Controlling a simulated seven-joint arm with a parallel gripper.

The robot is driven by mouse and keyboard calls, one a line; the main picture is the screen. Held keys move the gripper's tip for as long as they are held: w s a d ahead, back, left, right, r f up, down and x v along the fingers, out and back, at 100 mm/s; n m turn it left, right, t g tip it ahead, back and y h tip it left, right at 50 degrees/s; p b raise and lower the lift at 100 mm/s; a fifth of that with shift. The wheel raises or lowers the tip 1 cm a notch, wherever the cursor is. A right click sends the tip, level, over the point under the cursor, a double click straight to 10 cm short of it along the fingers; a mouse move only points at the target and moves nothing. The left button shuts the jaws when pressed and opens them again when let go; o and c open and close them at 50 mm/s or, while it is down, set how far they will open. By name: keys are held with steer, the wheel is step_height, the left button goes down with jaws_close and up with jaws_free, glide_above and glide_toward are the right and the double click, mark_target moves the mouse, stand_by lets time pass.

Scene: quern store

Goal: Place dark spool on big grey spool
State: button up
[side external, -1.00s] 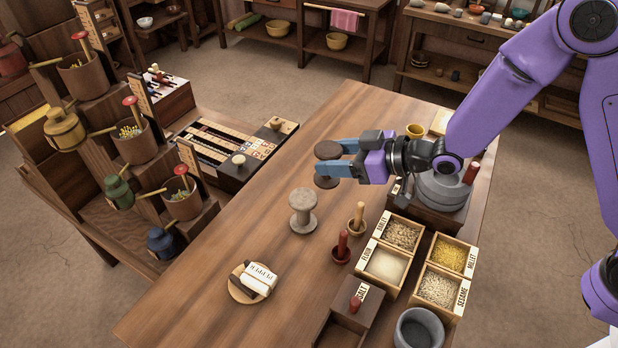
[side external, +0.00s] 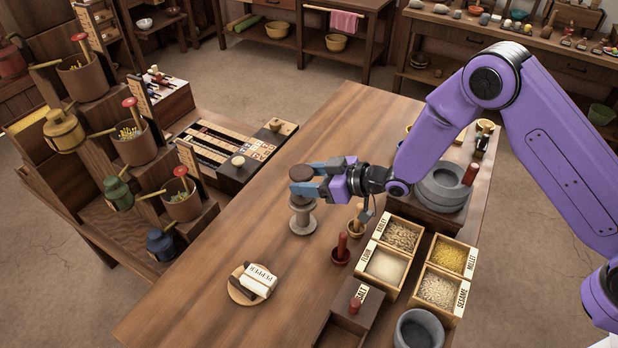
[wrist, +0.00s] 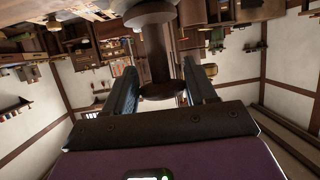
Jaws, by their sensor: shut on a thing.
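The dark spool (side external: 301,173) is held between the blue fingers of my gripper (side external: 306,186), upright or nearly so. It also shows between the fingers in the wrist view (wrist: 163,91). The big grey spool (side external: 303,218) stands upright on the table, directly below the dark spool in the side view. The fingers and the dark spool hide the grey spool's top. I cannot tell whether the two spools touch or a small gap is left.
The wooden table (side external: 225,250) is clear left of the grey spool. Grain boxes (side external: 400,236) and a stone quern (side external: 442,188) lie further right. A pepper plate (side external: 240,292) is in front.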

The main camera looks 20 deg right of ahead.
steer(key=shift+f, duration=0.25)
steer(key=o, duration=1.1)
steer(key=shift+c, duration=0.2)
steer(key=shift+r, duration=0.1)
steer(key=shift+d+r, duration=0.1)
steer(key=shift+r, duration=0.05)
steer(key=v, duration=1.1)
steer(key=shift+s+d+r, duration=0.15)
steer(key=shift+s+d, duration=0.1)
steer(key=shift+s, duration=0.05)
steer(key=shift+w+r, duration=0.1)
